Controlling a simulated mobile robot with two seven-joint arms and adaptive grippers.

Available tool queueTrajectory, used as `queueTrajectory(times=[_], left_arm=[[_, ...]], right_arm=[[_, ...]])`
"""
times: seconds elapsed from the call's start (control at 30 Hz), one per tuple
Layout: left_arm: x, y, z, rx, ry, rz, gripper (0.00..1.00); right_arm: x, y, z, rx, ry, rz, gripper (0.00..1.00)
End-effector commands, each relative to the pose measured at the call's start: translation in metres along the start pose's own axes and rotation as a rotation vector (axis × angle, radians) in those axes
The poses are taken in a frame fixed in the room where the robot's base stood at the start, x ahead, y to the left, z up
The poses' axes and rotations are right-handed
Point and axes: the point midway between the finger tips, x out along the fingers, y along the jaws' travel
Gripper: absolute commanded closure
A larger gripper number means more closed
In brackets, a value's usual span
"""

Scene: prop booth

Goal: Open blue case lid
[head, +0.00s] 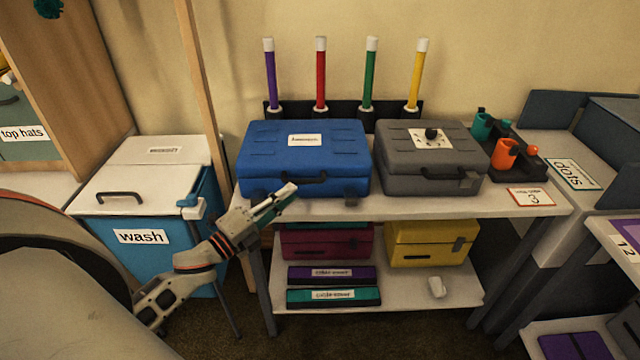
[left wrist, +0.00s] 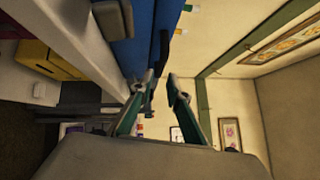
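The blue case (head: 305,155) sits on the table's upper shelf with its lid down. A white label (head: 305,140) is on its top, and a dark handle (head: 303,178) is on its front. My left gripper (head: 285,197) is at the case's front left, close to the handle and just in front of the case. The left wrist view shows its fingers (left wrist: 159,82) apart, with the blue case (left wrist: 115,35) just past the tips. I cannot tell whether a finger touches the case. My right gripper is in neither view.
A grey case (head: 428,155) stands close on the right. Upright coloured wands (head: 320,80) stand behind the blue case. The white table (head: 420,208) has a narrow free strip in front. A blue "wash" bin (head: 150,255) is at the left, with a wooden post (head: 200,80) beside it.

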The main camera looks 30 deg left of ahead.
Motion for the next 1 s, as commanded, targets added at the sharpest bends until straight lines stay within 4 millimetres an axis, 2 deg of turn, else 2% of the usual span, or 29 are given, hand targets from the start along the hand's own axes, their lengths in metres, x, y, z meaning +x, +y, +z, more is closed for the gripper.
queueTrajectory(times=[0.2, 0.4, 0.6, 0.83, 0.87, 0.9, 1.0], left_arm=[[0.034, -0.003, 0.001, -0.003, 0.0, -0.004, 0.84], [0.058, -0.002, 0.0, -0.004, 0.0, -0.002, 0.84], [0.068, -0.001, 0.0, -0.004, 0.0, 0.001, 0.84], [0.068, 0.0, 0.0, -0.005, 0.0, 0.001, 0.84], [0.068, 0.0, 0.0, -0.005, 0.0, 0.001, 0.89], [0.068, 0.0, 0.0, -0.005, 0.0, 0.001, 0.99], [0.068, 0.0, 0.0, -0.005, 0.0, 0.001, 1.0]], right_arm=[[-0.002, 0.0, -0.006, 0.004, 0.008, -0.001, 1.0], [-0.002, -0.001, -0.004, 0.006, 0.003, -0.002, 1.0], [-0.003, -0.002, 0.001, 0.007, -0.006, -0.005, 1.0], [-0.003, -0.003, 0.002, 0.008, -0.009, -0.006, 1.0], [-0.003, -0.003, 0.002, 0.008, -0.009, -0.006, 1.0], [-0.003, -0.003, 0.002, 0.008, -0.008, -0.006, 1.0], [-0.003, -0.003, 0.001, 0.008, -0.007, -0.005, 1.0]])
